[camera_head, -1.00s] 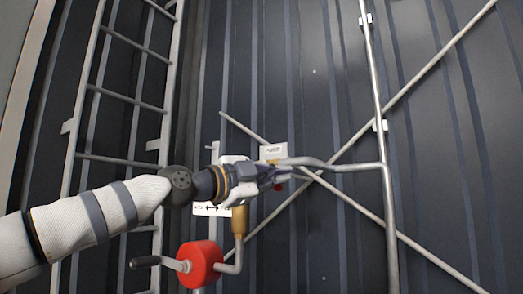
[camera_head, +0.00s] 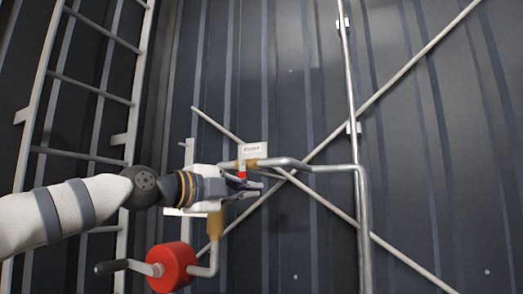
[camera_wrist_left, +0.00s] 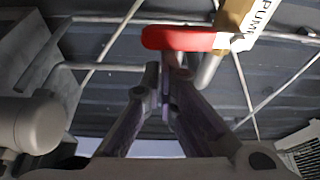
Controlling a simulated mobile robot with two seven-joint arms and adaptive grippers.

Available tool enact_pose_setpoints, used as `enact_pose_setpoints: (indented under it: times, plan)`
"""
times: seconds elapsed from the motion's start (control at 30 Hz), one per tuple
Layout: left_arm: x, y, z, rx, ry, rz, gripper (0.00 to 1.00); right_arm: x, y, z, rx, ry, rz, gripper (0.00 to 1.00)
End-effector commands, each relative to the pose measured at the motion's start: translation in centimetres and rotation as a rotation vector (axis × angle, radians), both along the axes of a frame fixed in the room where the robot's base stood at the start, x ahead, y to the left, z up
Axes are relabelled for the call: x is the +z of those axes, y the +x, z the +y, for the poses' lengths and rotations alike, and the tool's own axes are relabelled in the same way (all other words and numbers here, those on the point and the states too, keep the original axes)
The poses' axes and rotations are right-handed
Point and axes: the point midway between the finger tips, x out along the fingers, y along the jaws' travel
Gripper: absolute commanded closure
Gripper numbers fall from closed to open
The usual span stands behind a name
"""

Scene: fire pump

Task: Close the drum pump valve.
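The pump valve's red handle (camera_head: 242,175) shows just above my left gripper's fingers in the head view, below a small white label on the pipe. In the left wrist view the red handle (camera_wrist_left: 185,38) lies across the top, beside a brass-coloured body marked "PUMP" (camera_wrist_left: 245,20). My left gripper (camera_head: 258,188) is at the valve. In the wrist view its two fingers (camera_wrist_left: 163,72) converge, with the tips close together just below the handle; nothing is clearly held between them. Whether they touch the handle I cannot tell. My right gripper is out of view.
A red drum (camera_head: 172,268) with a dark-gripped crank stands below my left gripper. A grey pipe (camera_head: 315,168) runs right and joins an upright pipe. A ladder (camera_head: 90,88) stands at the left. Crossed braces (camera_head: 400,70) lie against the dark ribbed wall.

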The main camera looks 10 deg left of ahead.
Motion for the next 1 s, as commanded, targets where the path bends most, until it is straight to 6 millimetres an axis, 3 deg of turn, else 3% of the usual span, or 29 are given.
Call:
enact_pose_setpoints:
  times: [0.53,0.8,1.0]
  plan:
    - [-0.1,0.1,0.1,0.003,-0.001,0.001,1.0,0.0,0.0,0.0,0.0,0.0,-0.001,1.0]
    - [1.0,-1.1,-3.1,0.001,0.003,-0.012,1.0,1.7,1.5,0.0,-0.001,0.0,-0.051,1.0]
    - [0.2,-4.8,0.5,0.002,-0.001,-0.003,1.0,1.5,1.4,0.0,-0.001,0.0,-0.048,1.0]
